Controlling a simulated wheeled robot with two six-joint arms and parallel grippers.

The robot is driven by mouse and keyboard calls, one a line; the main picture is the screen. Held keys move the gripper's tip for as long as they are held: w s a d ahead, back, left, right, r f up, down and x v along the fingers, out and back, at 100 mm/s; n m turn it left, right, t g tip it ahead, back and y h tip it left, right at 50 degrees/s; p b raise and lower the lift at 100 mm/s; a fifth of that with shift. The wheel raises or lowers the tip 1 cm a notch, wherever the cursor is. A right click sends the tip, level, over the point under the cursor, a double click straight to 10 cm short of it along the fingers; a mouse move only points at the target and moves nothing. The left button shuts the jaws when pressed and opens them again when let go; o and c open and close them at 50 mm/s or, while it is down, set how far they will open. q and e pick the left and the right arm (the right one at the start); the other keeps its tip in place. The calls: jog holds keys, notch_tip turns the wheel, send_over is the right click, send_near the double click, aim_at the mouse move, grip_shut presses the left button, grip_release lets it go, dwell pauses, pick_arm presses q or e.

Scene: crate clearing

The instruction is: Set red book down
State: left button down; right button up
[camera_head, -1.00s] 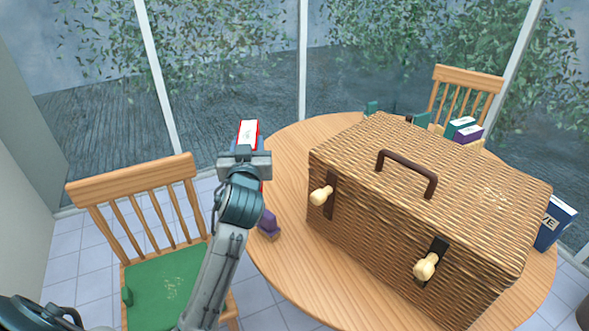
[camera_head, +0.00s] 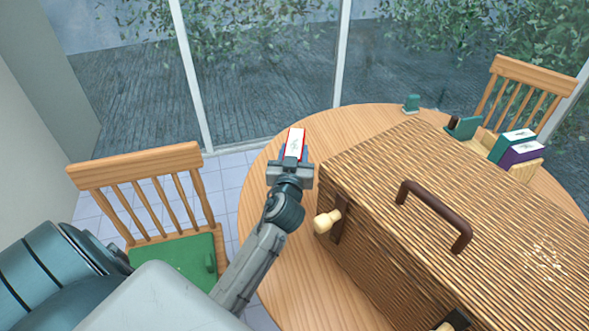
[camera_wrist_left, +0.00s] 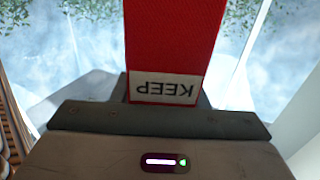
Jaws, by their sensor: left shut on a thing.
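The red book (camera_head: 295,143) is held in my left gripper (camera_head: 292,160) at the left part of the round wooden table (camera_head: 263,232). Only its white top side with red edges shows in the head view. I cannot tell whether it touches the table. In the left wrist view the red book (camera_wrist_left: 170,38) stands out from between the jaws, with a white label reading KEEP upside down. My left gripper (camera_wrist_left: 165,115) is shut on it.
A large wicker hamper (camera_head: 370,280) with a brown handle fills the table's middle, right of my left gripper. Teal and purple books (camera_head: 515,148) lie beyond it by a wooden chair. A green-seated chair (camera_head: 170,255) stands at left. Table along its far-left edge is clear.

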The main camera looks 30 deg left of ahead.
pick_arm(q)
jog(key=shift+f, duration=2.95)
jog(key=c, duration=1.3)
grip_release()
jog(key=shift+f+b, duration=0.2)
jog(key=shift+b, duration=0.15)
jog(key=o, duration=0.5)
jog(key=shift+r, duration=0.1)
jog(key=shift+c, duration=0.2)
jog(key=b+v, duration=0.3)
jog(key=v, duration=0.9)
